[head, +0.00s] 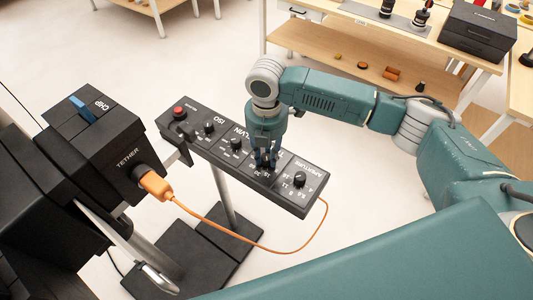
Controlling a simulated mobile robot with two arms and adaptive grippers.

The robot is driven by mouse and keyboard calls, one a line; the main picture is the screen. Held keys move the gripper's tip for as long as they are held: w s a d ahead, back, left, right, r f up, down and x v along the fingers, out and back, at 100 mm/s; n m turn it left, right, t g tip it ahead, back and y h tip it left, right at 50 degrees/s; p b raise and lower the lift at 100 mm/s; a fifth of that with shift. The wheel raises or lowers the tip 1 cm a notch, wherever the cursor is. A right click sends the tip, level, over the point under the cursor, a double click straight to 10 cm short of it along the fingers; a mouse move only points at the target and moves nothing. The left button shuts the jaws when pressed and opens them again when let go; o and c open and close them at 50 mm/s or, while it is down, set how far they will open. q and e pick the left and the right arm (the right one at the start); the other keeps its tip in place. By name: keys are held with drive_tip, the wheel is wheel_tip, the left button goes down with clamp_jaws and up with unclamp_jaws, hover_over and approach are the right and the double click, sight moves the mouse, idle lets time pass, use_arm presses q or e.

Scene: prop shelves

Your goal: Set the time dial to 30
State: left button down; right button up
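A long black control panel (205,148) on a stand carries several dials. Its sections read ISO, KELVIN, one starting with T, and APERTURE, upside down to me. My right gripper (265,162) points down over the T section, between the kelvin dial (235,143) and the aperture dial (299,179). Numbers show beside the fingertips, but I cannot read the dial's setting. I cannot tell whether the fingers grip the dial. My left gripper is not in view.
A black camera body (105,140) with a blue card and an orange tether plug (156,186) stands left of the panel. An orange cable (250,246) loops below the panel. A wooden shelf table (350,50) with props and a black case (478,35) is behind.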

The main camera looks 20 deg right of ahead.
clamp_jaws()
drive_tip(key=shift+r, duration=0.1)
drive_tip(key=m+p, duration=0.1)
drive_tip(key=p, duration=0.2)
drive_tip(key=shift+r+m, duration=0.2)
drive_tip(key=shift+m, duration=0.1)
drive_tip(key=m+p, duration=0.3)
drive_tip(key=p, duration=0.1)
drive_tip(key=shift+m+p, duration=0.3)
drive_tip(key=shift+m, duration=0.1)
use_arm(q)
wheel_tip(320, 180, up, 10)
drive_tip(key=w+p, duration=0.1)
drive_tip(key=p, duration=0.1)
use_arm(e)
drive_tip(key=shift+w+f+m, duration=0.1)
drive_tip(key=shift+f+m, duration=0.1)
drive_tip(key=shift+m, duration=1)
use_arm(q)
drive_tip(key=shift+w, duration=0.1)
use_arm(e)
drive_tip(key=o, duration=0.9)
unclamp_jaws()
drive_tip(key=shift+c, duration=0.2)
